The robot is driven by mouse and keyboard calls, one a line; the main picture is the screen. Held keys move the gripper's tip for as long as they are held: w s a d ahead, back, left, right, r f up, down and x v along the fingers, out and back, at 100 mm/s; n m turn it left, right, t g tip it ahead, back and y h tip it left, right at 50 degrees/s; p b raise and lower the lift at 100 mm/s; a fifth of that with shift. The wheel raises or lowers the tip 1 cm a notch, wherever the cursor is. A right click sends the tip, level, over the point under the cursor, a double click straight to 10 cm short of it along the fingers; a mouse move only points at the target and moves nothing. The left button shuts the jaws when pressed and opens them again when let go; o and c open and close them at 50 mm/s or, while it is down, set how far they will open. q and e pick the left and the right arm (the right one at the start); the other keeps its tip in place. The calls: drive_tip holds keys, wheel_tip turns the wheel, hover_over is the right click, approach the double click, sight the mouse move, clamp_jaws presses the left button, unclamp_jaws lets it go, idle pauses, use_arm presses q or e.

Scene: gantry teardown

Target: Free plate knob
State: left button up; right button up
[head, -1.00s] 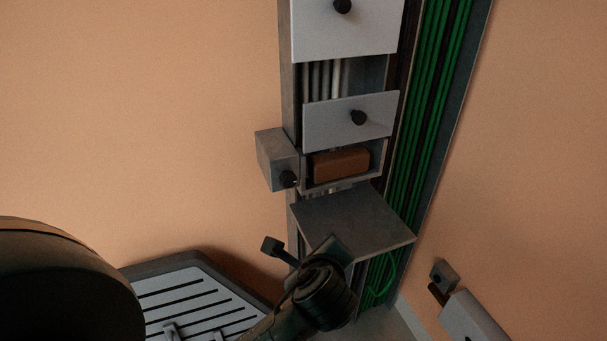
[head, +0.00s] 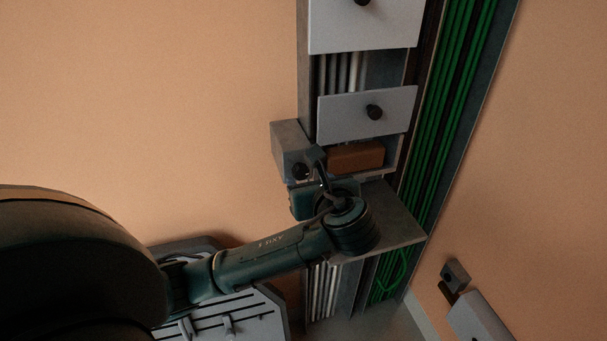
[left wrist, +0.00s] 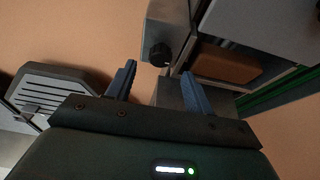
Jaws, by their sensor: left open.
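A small black knob (head: 300,171) sits on the front of a grey box (head: 291,142) at the left side of the column. My left gripper (head: 309,172) is beside the box knob, partly hidden by my own wrist. In the left wrist view, its two blue fingers (left wrist: 158,70) are apart and empty. The box knob (left wrist: 160,55) shows just beyond and between the fingertips. My right gripper is not in view.
A brown block (head: 355,157) lies in an open bay below the lower plate. A grey shelf (head: 397,222) juts out beneath it. Green cables (head: 455,100) run along the right side. A slotted grey tray (head: 255,318) is at the lower left.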

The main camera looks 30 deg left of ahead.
sight(302, 174)
use_arm(q)
drive_tip(key=x, duration=0.5)
drive_tip(key=c, duration=1)
